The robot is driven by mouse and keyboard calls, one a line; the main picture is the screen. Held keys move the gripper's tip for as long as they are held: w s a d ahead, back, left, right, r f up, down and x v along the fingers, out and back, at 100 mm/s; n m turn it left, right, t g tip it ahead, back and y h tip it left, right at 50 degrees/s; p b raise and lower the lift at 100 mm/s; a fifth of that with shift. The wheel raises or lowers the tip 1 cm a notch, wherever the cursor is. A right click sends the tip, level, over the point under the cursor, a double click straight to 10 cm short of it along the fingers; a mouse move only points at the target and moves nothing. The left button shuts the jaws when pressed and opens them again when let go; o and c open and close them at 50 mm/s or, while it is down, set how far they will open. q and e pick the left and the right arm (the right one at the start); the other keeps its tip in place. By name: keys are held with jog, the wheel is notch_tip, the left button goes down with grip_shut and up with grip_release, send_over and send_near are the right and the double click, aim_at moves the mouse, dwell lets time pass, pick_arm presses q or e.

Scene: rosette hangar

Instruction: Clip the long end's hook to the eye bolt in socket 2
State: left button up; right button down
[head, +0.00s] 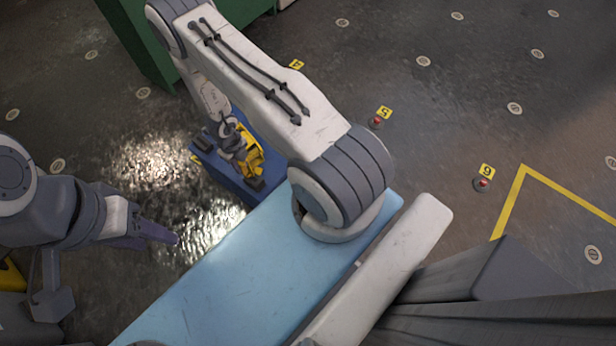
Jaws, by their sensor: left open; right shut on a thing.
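My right gripper (236,150) is at the upper middle left, over a blue box-like thing (222,176) on the floor. It is shut on a yellow thing (249,154), which is small and partly hidden by the gripper; I cannot tell whether it is the hook or another part of the strap. My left gripper (160,236) is at the left, open and empty, above the floor and apart from the yellow thing. No eye bolt or socket marked 2 can be made out.
Yellow floor tags read 4 (296,64), 5 (384,112) and 6 (486,170); small red-topped fittings stand beside 5 and 6. Round floor sockets dot the dark floor. A green structure (135,45) stands at the upper left. A yellow floor line (512,200) runs at right.

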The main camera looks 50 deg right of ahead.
jog(key=shift+s+d+f+b, duration=0.25)
jog(key=shift+f+b, duration=0.05)
jog(key=shift+b, duration=1.4)
jog(key=s+d+f+b, duration=0.2)
jog(key=s+d+b, duration=0.4)
jog(key=b, duration=1.1)
jog(key=shift+s+d, duration=0.2)
jog(key=shift+s, duration=2)
